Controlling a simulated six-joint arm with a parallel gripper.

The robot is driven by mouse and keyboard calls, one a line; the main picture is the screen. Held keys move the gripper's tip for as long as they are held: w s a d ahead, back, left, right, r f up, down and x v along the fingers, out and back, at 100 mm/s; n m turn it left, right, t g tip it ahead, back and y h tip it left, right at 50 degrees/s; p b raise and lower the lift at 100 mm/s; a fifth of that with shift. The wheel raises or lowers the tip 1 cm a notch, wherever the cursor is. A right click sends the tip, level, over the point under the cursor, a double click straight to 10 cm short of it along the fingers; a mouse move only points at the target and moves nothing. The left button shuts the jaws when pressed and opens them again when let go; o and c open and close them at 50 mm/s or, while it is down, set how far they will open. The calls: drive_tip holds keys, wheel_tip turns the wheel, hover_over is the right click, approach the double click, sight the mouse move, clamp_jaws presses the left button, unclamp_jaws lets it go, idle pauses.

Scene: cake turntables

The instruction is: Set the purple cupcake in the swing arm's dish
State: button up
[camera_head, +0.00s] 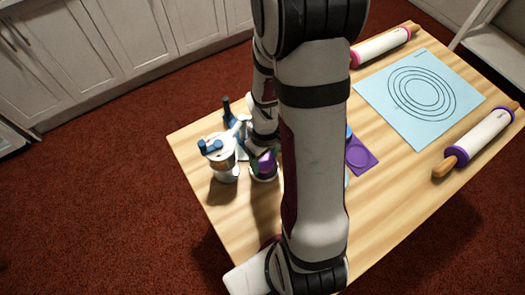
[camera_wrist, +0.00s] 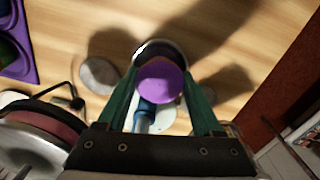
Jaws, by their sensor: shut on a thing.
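The purple cupcake (camera_wrist: 162,84) sits between the two green fingers of my gripper (camera_wrist: 160,72), which is shut on it. A round dish with a dark rim (camera_wrist: 160,45) shows just beyond and partly behind the cupcake in the wrist view. The cupcake overlaps the dish there; I cannot tell whether it rests in it or hangs above. In the head view the purple cupcake (camera_head: 265,163) shows over a pale round dish (camera_head: 264,177) near the table's left end. My arm hides much of the gripper there. The swing arm's joint is not clear.
A white canister-like stand with blue parts (camera_head: 222,158) is just left of the cupcake. A purple tray (camera_head: 361,156) lies right of my arm. A blue mat (camera_head: 420,130) and two rolling pins (camera_head: 384,46) (camera_head: 478,140) lie farther right on the wooden table.

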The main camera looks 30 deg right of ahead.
drive_tip(key=shift+f, duration=0.2)
drive_tip(key=o, duration=1.5)
